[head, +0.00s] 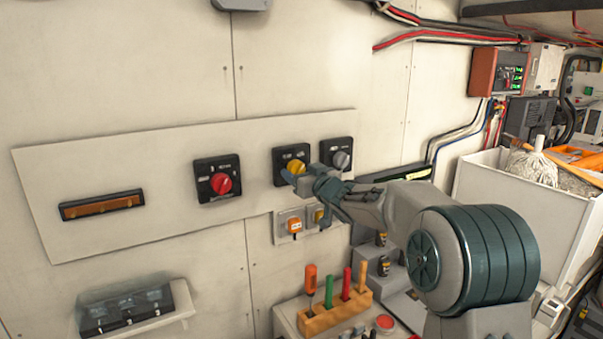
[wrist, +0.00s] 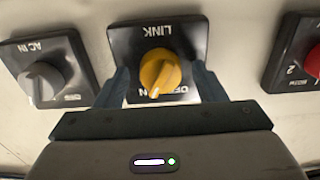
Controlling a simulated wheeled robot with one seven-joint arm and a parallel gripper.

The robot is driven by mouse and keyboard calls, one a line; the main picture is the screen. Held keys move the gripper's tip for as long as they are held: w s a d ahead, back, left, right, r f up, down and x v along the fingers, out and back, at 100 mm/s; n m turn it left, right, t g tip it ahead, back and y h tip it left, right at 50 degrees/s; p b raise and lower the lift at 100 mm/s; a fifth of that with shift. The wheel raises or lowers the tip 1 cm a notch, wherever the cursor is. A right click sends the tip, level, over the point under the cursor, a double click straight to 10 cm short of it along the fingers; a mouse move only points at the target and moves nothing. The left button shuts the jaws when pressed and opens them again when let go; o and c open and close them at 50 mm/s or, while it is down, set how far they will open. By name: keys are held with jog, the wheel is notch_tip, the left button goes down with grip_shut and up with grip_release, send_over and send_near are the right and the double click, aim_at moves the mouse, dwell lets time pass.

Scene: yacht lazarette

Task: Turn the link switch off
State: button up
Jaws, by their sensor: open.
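The link switch (head: 292,165) is a black square plate with a yellow knob on the white wall panel. In the wrist view the yellow knob (wrist: 160,73) sits below the upside-down word LINK, with its pointer end toward the partly hidden OFF/ON lettering. I cannot tell for sure which of the two it points at. My gripper (wrist: 162,84) is open, with one finger on each side of the switch and the knob between them, apart from both. In the head view my gripper (head: 294,180) is at the lower edge of this switch and covers part of it.
A grey-knobbed AC IN switch (wrist: 42,80) is close beside it; a red-knobbed switch (head: 218,182) is on the other side. Below are outlets (head: 293,226) and a wooden block (head: 335,313) of upright tools. A white bin (head: 510,200) stands at the right.

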jog(key=c, duration=1)
jog(key=shift+f+n+b, duration=0.1)
jog(key=shift+n+b, duration=0.25)
jog(key=shift+n, duration=0.05)
jog(key=shift+d+n+b, duration=0.1)
jog(key=shift+n+b, duration=2.85)
jog(key=shift+n, duration=2.65)
jog(key=o, duration=1)
